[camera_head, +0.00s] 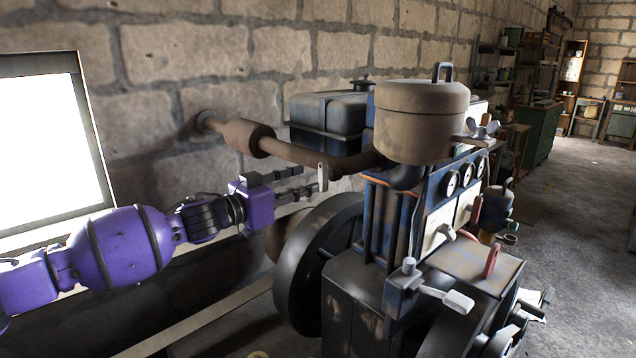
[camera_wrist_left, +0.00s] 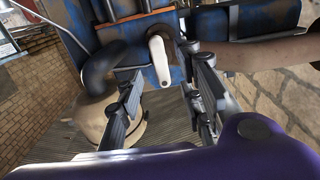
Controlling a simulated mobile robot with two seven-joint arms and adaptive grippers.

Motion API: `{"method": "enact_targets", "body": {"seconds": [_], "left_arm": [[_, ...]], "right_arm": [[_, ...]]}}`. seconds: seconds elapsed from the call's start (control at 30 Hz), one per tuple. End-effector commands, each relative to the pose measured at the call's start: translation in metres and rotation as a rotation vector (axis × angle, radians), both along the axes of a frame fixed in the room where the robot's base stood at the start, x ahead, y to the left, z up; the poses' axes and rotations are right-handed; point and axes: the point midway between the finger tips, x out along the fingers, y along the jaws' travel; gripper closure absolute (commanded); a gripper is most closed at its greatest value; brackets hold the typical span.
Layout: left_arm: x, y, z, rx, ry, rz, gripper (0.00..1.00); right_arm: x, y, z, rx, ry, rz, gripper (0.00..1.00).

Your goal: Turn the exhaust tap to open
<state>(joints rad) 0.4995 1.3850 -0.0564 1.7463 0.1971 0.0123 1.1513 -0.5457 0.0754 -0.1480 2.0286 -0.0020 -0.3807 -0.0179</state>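The exhaust tap shows as a small pale lever (camera_head: 322,177) on the rusty exhaust pipe (camera_head: 290,150), behind the engine's tank. In the left wrist view the white tap lever (camera_wrist_left: 160,62) hangs down from a round rusty pivot against a blue engine part. My left gripper (camera_head: 308,184) is beside the lever, coming from the left. In the left wrist view the gripper's two fingers (camera_wrist_left: 163,80) are spread apart, with the lever's lower end in line with the gap between them. I cannot tell whether either finger touches it. My right gripper is not in view.
The engine has a large dark flywheel (camera_head: 310,265) just below my left gripper and a brown lidded tank (camera_head: 421,120) to the right. The stone wall (camera_head: 190,60) and a bright window (camera_head: 48,145) are behind my arm. Floor at the right (camera_head: 580,220) is clear.

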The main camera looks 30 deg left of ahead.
Motion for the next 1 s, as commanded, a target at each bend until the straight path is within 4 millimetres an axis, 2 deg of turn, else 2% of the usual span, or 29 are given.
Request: {"method": "enact_targets", "body": {"seconds": [0.1, 0.33, 0.5, 0.8, 1.0], "left_arm": [[0.015, -0.005, 0.001, 0.0, -0.003, 0.0, 0.66], [0.037, -0.012, 0.001, -0.001, -0.002, 0.001, 0.66], [0.044, -0.015, 0.0, 0.001, -0.001, 0.002, 0.66], [0.045, -0.015, -0.001, 0.001, 0.001, 0.001, 0.66], [0.045, -0.015, 0.0, 0.001, 0.001, 0.001, 0.91]], "right_arm": [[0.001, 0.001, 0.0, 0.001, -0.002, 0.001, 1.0], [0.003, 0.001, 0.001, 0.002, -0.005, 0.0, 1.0], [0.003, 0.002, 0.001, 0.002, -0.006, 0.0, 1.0], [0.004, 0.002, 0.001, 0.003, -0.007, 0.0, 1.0], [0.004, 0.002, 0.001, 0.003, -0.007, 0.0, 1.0]]}}
